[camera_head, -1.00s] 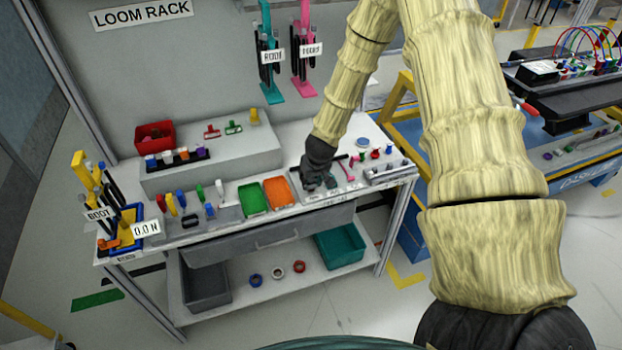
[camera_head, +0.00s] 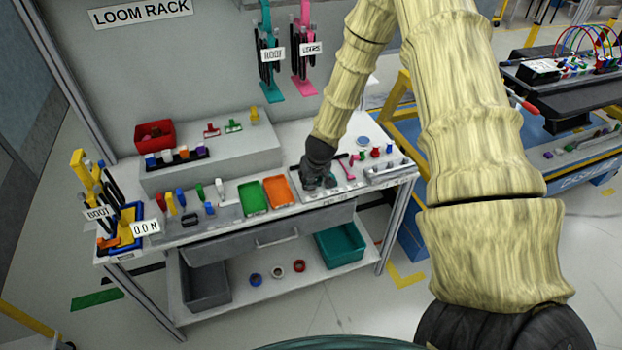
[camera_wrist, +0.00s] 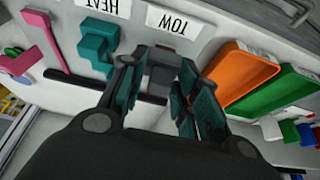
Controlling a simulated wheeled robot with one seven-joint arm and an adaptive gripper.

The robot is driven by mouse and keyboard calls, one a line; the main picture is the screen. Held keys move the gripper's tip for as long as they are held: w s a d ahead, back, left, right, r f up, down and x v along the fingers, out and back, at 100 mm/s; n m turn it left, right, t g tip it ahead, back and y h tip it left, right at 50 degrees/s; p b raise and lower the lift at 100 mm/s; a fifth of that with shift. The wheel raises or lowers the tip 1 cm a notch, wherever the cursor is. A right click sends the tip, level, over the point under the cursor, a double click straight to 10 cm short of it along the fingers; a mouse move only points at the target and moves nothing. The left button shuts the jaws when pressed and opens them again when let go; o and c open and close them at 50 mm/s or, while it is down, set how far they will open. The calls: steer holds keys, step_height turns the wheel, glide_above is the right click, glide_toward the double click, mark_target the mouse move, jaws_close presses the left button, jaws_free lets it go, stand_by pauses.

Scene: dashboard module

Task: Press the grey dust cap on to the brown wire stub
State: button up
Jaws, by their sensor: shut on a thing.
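My gripper (camera_head: 318,182) is low over the grey tray at the right half of the bench top. In the wrist view, my gripper (camera_wrist: 158,92) has its teal-padded fingers on both sides of a small grey piece (camera_wrist: 163,68), which looks like the dust cap, and it is shut on it. The lower part of the piece is hidden by the fingers.
An orange tray (camera_head: 278,191) and a green tray (camera_head: 252,197) lie just left of the gripper. A pink tool (camera_wrist: 45,38) and a teal block (camera_wrist: 100,42) lie close by in the wrist view. A grey raised shelf (camera_head: 215,155) stands behind.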

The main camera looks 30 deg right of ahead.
steer(key=shift+f+b, duration=0.55)
steer(key=shift+f, duration=0.25)
steer(key=shift+r, duration=0.2)
steer(key=shift+r+p, duration=0.65)
steer(key=shift+p, duration=0.05)
stand_by(1.6)
steer(key=shift+f+b, duration=0.4)
steer(key=shift+f, duration=0.45)
stand_by(0.4)
steer(key=o, duration=0.8)
steer(key=shift+r, duration=0.15)
steer(key=v, duration=1.1)
steer(key=shift+s+r, duration=0.15)
steer(key=shift+r, duration=0.2)
